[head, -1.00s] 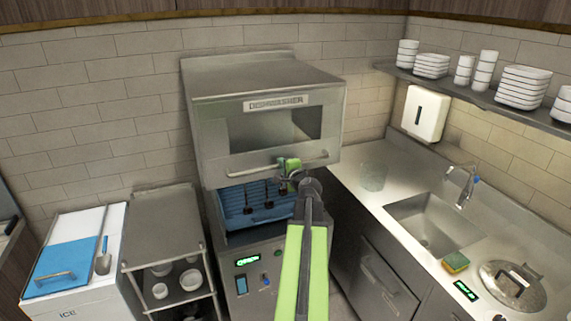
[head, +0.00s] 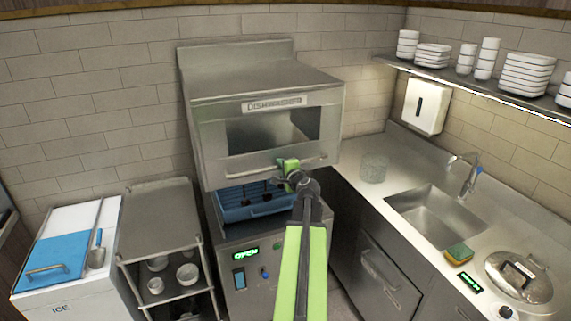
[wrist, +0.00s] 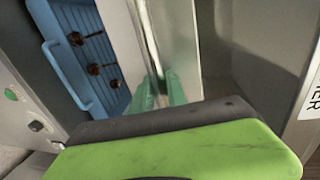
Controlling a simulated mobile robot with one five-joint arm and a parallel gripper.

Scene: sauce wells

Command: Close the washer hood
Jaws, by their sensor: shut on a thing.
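The washer hood (head: 215,120) is a steel box with a window and a label reading dishwasher. It hangs partly raised above the washer body (head: 262,250), leaving a gap at its lower edge. A horizontal bar handle (head: 240,175) runs along the lower front of the hood. My gripper (head: 288,172) is shut on this handle, right of its middle. In the wrist view the green fingers (wrist: 160,92) close around the bar (wrist: 148,38). A blue rack (head: 255,206) with dark items shows in the gap; it also shows in the wrist view (wrist: 58,60).
A steel counter with a sink (head: 435,215) stands on the right, with a sponge (head: 459,254) and a lidded pot (head: 520,276). A shelf cart (head: 160,205) and an ice chest (head: 85,215) stand on the left. The washer's green display (head: 245,252) is lit.

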